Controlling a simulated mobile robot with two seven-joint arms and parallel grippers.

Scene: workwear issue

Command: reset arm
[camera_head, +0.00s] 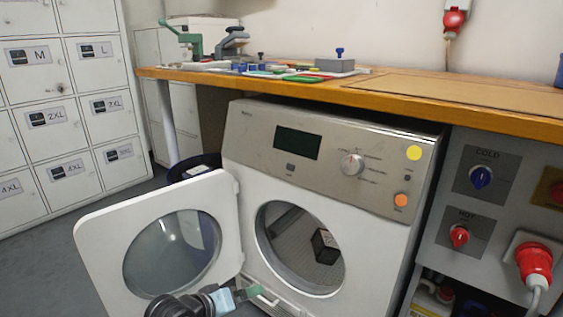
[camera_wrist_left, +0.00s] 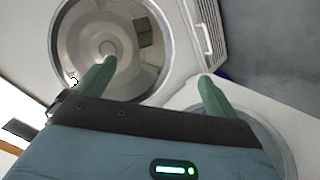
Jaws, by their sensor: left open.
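The machine's drum opening (camera_wrist_left: 75,30) shows beyond one finger, and the door's glass lies under the other. A dark box-like item (camera_head: 325,246) sits inside the drum; it also shows in the wrist view (camera_wrist_left: 146,33). My right gripper is in neither view.
A wooden worktop (camera_head: 440,105) with tools and small parts runs above the machine. White lockers (camera_head: 65,115) with size labels stand at left. A grey panel with blue (camera_head: 481,177) and red (camera_head: 459,236) knobs and a red plug (camera_head: 534,260) is at right. Grey floor is clear at left.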

